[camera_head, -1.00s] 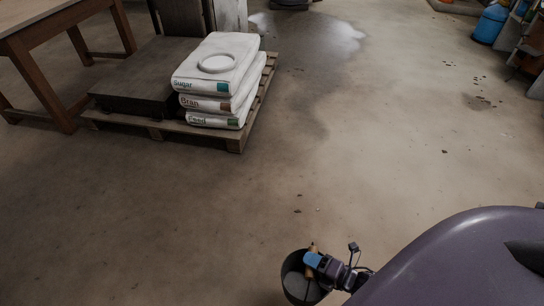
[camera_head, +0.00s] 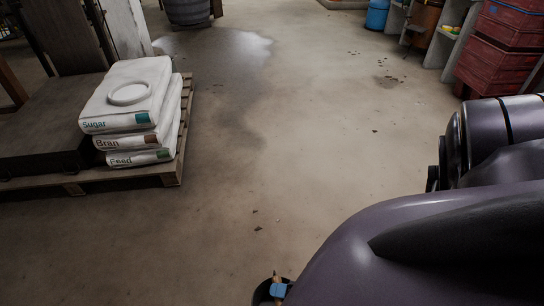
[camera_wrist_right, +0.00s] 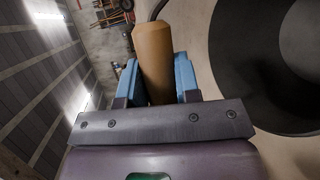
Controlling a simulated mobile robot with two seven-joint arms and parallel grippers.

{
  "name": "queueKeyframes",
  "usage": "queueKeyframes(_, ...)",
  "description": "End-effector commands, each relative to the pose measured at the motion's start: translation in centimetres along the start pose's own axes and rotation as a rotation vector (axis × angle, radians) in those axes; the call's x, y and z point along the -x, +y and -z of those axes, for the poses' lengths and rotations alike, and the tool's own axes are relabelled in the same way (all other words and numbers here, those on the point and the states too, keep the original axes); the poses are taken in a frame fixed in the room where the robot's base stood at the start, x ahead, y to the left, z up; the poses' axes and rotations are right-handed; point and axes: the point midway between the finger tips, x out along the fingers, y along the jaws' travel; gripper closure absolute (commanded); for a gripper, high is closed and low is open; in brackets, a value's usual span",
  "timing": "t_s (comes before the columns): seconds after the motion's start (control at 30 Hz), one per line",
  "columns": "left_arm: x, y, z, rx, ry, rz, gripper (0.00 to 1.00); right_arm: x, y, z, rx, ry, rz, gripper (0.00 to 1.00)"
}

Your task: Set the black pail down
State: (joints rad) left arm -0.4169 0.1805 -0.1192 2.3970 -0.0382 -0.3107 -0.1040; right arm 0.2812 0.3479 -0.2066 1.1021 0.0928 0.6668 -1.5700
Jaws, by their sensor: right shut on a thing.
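The black pail (camera_head: 261,294) shows only in part at the bottom edge of the head view, where the frame cuts it off. My right gripper (camera_head: 278,290) is at its top, with blue fingertips beside the wooden handle grip. In the right wrist view the blue fingers are closed on the tan wooden grip (camera_wrist_right: 153,50) of the pail's handle. The dark round pail (camera_wrist_right: 262,70) fills the right side there. Whether the pail's base touches the floor cannot be seen. My left gripper is not in view.
A wooden pallet (camera_head: 70,187) at left holds stacked white sacks (camera_head: 124,112) labelled Sugar, Bran and Feed, with a ring on top. Red crates (camera_head: 497,62) and a blue cylinder (camera_head: 377,14) stand at the far right. The concrete floor (camera_head: 300,130) between is clear, with a wet patch further back.

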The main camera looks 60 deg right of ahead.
Motion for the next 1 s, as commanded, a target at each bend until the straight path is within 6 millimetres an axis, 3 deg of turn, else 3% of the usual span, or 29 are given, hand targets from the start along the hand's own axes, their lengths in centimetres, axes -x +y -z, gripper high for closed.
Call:
queueKeyframes(0.03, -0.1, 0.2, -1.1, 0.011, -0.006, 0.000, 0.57, 0.0, -1.9, 0.4, -0.003, 0.004, 0.011, 1.00)
queueKeyframes(0.2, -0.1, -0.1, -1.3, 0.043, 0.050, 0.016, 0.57, -0.9, -4.3, 0.7, -0.002, 0.002, 0.007, 1.00)
queueKeyframes(0.47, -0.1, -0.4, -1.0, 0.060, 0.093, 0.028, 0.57, -1.6, -5.3, 0.7, 0.000, 0.000, -0.002, 1.00)
queueKeyframes(0.73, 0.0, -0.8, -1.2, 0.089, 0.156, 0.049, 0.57, -2.3, -8.3, 1.1, -0.001, 0.002, 0.004, 1.00)
queueKeyframes(1.0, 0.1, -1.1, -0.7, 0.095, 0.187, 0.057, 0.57, -2.7, -8.5, 1.0, 0.001, -0.001, -0.005, 1.00)
